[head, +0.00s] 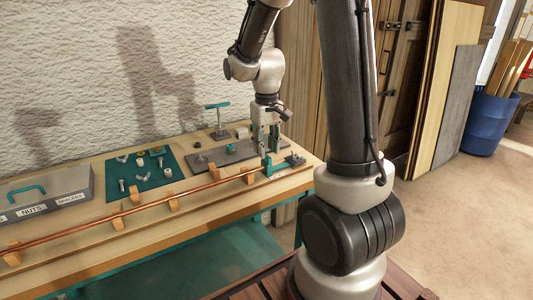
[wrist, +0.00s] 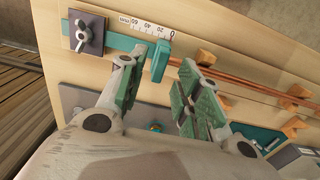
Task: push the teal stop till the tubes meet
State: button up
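The teal stop (wrist: 160,62) stands on its slide at the right end of the bench; in the head view it shows as a small teal block (head: 267,166). Copper tubes (head: 130,207) run leftward from it in one line along wooden blocks; in the wrist view a tube (wrist: 225,78) leads away from the stop. I cannot make out where the tubes join or any gap. My gripper (wrist: 163,62) is open, pointing down over the stop, with one finger to each side of it in the wrist view. I cannot tell whether either finger touches it. It also shows in the head view (head: 266,150).
A printed scale (wrist: 146,28) lies beside the slide, and a clamp plate with a knob (wrist: 83,34) sits at its end. Behind the tubes are a grey plate (head: 215,155), a teal mat with small hardware (head: 145,190) and a grey labelled box (head: 50,195).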

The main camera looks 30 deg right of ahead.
aim_at(267, 155)
notch_tip(267, 155, up, 9)
dwell(0.7)
jog(key=s+a+r+t, duration=0.1)
jog(key=s+r+t, duration=0.1)
jog(key=s, duration=0.7)
jog(key=s+r+t, duration=0.2)
jog(key=s+r, duration=0.1)
jog(key=s, duration=0.7)
jog(key=shift+s+a+r, duration=0.25)
jog(key=shift+a, duration=0.15)
jog(key=shift+c, duration=0.4)
dwell(1.5)
